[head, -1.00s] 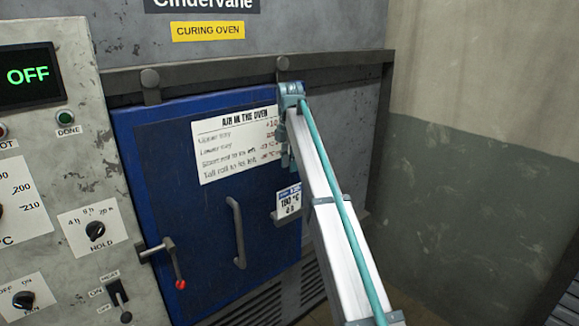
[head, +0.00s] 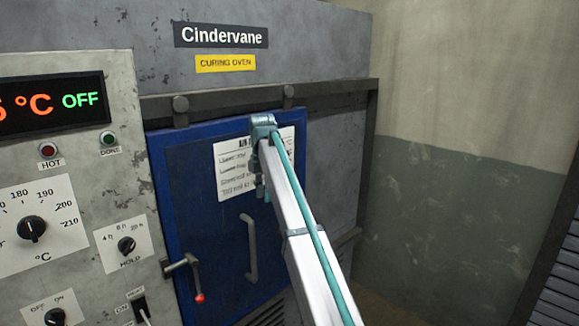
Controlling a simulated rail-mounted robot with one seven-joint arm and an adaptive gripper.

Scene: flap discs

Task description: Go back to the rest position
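My arm reaches up from the lower right of the head view toward the blue oven door (head: 190,230). My gripper (head: 262,185) is at the arm's far end, in front of the paper sheet on the door. Only a small part of it shows below the teal wrist, and its fingers are too small and hidden to read. I see nothing held. The door looks closed, with its vertical handle (head: 250,250) below the gripper and a red-tipped latch lever (head: 190,275) at its left edge.
The Cindervane curing oven (head: 330,60) fills the middle. Its control panel (head: 75,160) with dials and a display reading OFF stands at left. A bare wall (head: 460,180) is at right, with a slatted grey unit (head: 560,265) at the right edge.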

